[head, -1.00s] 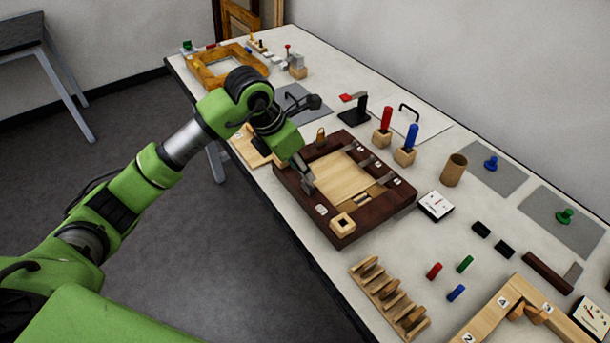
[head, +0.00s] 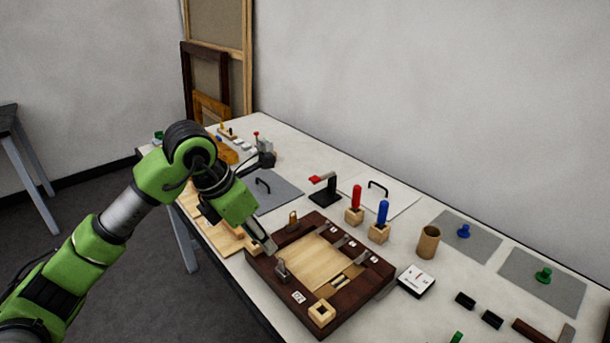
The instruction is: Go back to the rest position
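My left arm comes in from the left. Its gripper (head: 263,242) hangs over the upper left edge of the dark wooden frame (head: 360,299), beside a small metal latch (head: 281,268) on that frame. I see nothing held in it, but its fingers are too small and foreshortened to tell whether they are open. The dark frame has a light wood panel (head: 315,262) inside, several metal latches and a square light wood block (head: 321,313) at its near corner. My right gripper is not in view.
Beyond the frame stand a black stand with a red top (head: 324,187), red (head: 356,198) and blue (head: 382,213) handled tools in wood blocks, and a brown cup (head: 428,241). A white gauge (head: 416,280) lies right of it. Large frames (head: 218,60) lean at the back wall.

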